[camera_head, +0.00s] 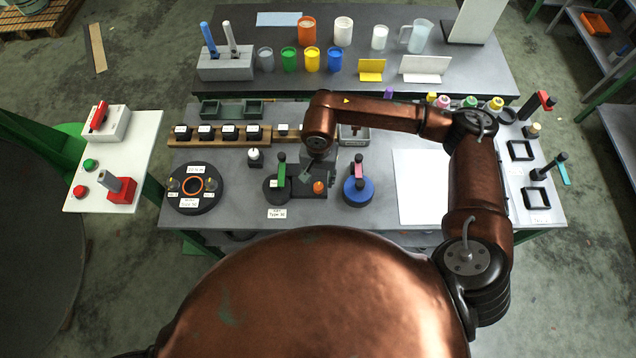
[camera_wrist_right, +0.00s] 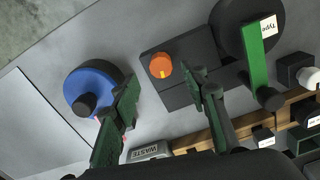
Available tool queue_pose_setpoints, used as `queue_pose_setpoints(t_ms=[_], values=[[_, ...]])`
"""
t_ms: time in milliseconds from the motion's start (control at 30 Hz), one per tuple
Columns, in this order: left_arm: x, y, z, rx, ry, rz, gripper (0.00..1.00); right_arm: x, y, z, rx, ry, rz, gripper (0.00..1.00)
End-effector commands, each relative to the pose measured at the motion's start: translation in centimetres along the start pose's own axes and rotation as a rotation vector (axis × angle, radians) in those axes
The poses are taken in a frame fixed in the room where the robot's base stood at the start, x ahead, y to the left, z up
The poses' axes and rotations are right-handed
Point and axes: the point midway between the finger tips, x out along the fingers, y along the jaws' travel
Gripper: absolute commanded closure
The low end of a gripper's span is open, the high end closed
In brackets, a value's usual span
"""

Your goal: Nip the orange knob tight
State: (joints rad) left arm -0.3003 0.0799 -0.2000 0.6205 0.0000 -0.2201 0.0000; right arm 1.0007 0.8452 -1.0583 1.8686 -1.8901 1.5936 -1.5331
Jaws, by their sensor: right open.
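The orange knob (camera_head: 319,187) sits on a dark block (camera_head: 326,176) near the middle of the table. In the right wrist view the orange knob (camera_wrist_right: 160,65) has a yellow mark on its rim and stands on the dark block's corner. My right gripper (camera_head: 318,172) is above the block, behind the knob. In the right wrist view my right gripper (camera_wrist_right: 162,85) is open, with its two green fingers spread and nothing between them. The knob shows just beyond the fingertips, nearer the right-hand finger, apart from both. My left gripper is in neither view.
A blue round base (camera_head: 358,191) stands right of the block, and a dark round base with a green lever (camera_head: 282,173) stands left. In the right wrist view the blue base (camera_wrist_right: 84,82) lies close beside the left-hand finger. A wooden rack (camera_head: 221,142) is behind.

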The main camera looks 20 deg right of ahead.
Motion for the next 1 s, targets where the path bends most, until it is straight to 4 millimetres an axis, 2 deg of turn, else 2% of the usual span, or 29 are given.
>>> queue_pose_setpoints(t_ms=[100,300,667,1000], values=[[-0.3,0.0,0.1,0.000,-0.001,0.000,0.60,1.9,-0.1,0.1,0.000,-0.004,0.000,0.59],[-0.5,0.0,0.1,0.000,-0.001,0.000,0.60,4.1,-0.2,0.1,0.000,-0.004,-0.002,0.59],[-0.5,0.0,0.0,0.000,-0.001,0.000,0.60,4.7,-0.2,0.1,-0.002,-0.003,-0.003,0.59],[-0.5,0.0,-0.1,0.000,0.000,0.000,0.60,4.6,-0.2,0.1,-0.001,-0.003,-0.003,0.83]])
